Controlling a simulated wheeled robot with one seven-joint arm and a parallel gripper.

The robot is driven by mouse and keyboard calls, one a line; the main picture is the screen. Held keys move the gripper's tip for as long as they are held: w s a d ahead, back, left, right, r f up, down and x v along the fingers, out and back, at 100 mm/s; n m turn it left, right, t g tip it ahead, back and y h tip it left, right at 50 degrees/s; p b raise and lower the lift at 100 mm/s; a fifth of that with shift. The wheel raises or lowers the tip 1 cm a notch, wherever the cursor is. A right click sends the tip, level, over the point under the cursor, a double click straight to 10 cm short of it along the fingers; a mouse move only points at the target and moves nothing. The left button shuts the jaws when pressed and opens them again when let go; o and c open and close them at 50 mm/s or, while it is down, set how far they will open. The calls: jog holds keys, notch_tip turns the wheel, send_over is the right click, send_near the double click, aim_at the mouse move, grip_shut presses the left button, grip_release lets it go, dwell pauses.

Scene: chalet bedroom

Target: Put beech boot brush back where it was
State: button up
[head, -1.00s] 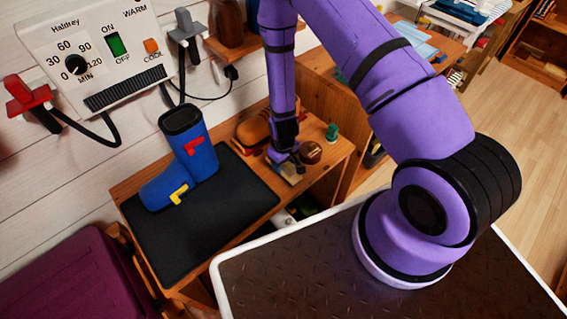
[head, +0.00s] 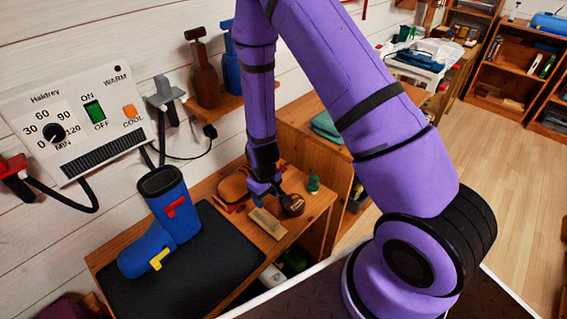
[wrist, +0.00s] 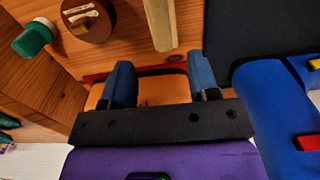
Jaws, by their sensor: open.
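A pale wooden block, which looks like the beech boot brush (head: 268,223), lies on the wooden bench top between the black mat and a round brown tin. Its pale bar also shows at the top of the wrist view (wrist: 160,22). My gripper (head: 266,190) is just behind the brush, apart from it. In the wrist view my blue fingers (wrist: 162,78) are spread with nothing held between them. An orange-brown item with a red edge (wrist: 150,87) shows beyond the gap between the fingers. The brush's underside is hidden.
The round brown tin (head: 292,204) and a small green-capped bottle (head: 313,185) stand right of the brush. A blue boot (head: 170,210) stands on the black mat (head: 215,255) at left. A wall dryer panel (head: 80,120) and a small shelf (head: 215,107) are above.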

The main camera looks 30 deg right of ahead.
notch_tip(320, 180, up, 29)
jog(key=d+m+t, duration=0.2)
jog(key=d, duration=0.1)
jog(key=s+d+r+m+t, duration=0.1)
jog(key=s+d+r+t, duration=0.2)
jog(key=s+r, duration=1.5)
jog(key=s+d, duration=0.1)
jog(key=s, duration=0.2)
jog(key=shift+r+m, duration=0.3)
dwell(0.4)
